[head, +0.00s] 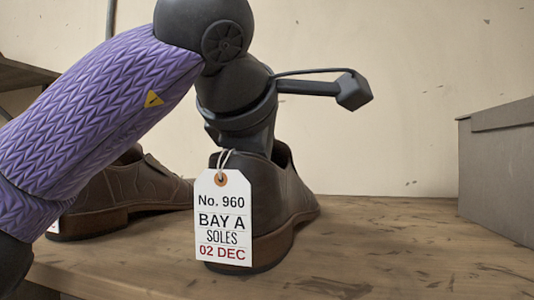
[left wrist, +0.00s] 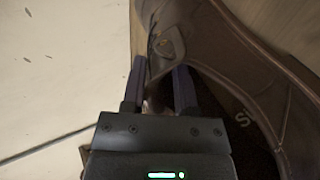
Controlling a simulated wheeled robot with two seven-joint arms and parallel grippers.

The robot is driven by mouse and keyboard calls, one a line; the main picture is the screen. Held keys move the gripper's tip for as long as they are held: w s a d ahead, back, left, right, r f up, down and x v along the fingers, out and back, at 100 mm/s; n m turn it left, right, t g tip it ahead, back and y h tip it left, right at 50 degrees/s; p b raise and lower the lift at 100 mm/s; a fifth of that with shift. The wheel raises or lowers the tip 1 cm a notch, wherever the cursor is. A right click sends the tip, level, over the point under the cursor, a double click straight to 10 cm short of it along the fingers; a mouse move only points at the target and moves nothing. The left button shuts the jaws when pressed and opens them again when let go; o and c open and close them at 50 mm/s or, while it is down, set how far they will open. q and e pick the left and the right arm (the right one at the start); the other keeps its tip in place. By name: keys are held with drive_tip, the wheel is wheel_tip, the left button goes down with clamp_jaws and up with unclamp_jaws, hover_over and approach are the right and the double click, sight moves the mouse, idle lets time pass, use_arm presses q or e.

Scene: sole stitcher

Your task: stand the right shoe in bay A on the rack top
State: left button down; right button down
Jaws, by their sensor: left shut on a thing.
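A dark brown leather shoe (head: 287,192) with a tan-edged sole stands upright on the wooden surface, heel toward me. A white tag (head: 223,216) reading "No. 960 BAY A SOLES 02 DEC" hangs at its heel. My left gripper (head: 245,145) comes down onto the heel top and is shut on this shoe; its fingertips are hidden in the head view. In the left wrist view, the fingers (left wrist: 160,88) sit on either side of brown leather (left wrist: 163,45). A second brown shoe (head: 150,187) stands to the left, partly behind my arm. My right gripper is not in view.
The wooden top (head: 385,245) is bare to the right of the tagged shoe. A grey-brown box (head: 500,165) stands at the right edge. A plain wall (head: 420,90) rises behind. A shelf edge (head: 25,74) shows at far left.

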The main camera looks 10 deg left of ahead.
use_arm(q)
drive_tip(key=c, duration=0.8)
unclamp_jaws()
drive_tip(key=o, duration=0.4)
drive_tip(key=shift+s+d, duration=0.1)
drive_tip(key=shift+s+r, duration=0.2)
drive_tip(key=shift+s, duration=0.05)
drive_tip(key=b+v, duration=0.1)
drive_tip(key=v, duration=1)
drive_tip(key=shift+s+r, duration=0.1)
drive_tip(key=shift+s, duration=0.15)
